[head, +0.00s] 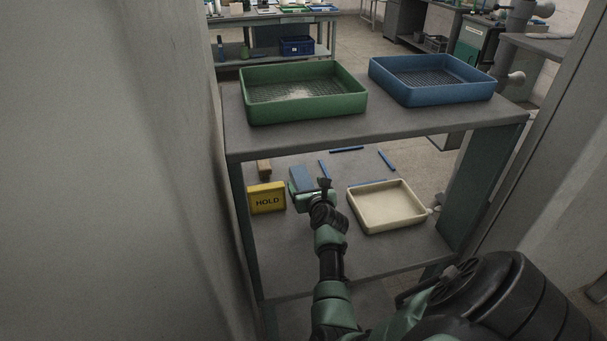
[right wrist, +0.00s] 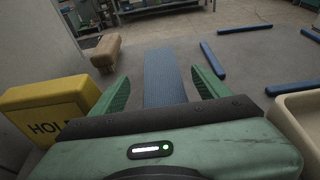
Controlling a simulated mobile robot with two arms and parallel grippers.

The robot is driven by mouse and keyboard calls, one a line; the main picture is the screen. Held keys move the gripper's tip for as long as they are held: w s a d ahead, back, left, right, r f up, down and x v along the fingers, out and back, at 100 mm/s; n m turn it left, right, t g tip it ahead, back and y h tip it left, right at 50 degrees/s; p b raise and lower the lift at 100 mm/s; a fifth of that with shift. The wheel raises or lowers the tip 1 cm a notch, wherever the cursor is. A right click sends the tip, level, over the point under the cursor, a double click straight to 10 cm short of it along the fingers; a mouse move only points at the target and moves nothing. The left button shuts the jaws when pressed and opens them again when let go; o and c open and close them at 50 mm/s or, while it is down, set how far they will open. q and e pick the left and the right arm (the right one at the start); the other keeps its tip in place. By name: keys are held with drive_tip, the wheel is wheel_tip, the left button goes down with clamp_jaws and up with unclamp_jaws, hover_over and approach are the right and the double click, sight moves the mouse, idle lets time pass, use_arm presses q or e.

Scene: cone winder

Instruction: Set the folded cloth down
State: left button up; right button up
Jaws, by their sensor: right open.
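The folded cloth looks to be the flat blue textured piece (head: 301,178) on the lower shelf; it also shows in the right wrist view (right wrist: 163,70). It lies between the two green fingers of my right gripper (right wrist: 164,88), with a gap visible on each side. My right gripper (head: 312,192) is open, low over the shelf, and hides the cloth's near end. I cannot tell whether the cloth rests fully flat. My left gripper is out of view.
A yellow HOLD block (head: 267,198) stands left of my gripper, with a brown block (head: 264,168) behind it. A cream tray (head: 387,207) is to the right. Several blue strips (head: 346,150) mark an area behind. The upper shelf (head: 375,127) bears green (head: 303,108) and blue (head: 432,94) trays.

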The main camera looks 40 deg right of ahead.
drive_tip(key=p+v, duration=0.4)
drive_tip(key=v, duration=0.2)
drive_tip(key=shift+s+r, duration=0.2)
drive_tip(key=shift+r, duration=0.05)
drive_tip(key=shift+s+a+r, duration=0.1)
drive_tip(key=shift+s+a, duration=0.3)
drive_tip(key=shift+s, duration=0.2)
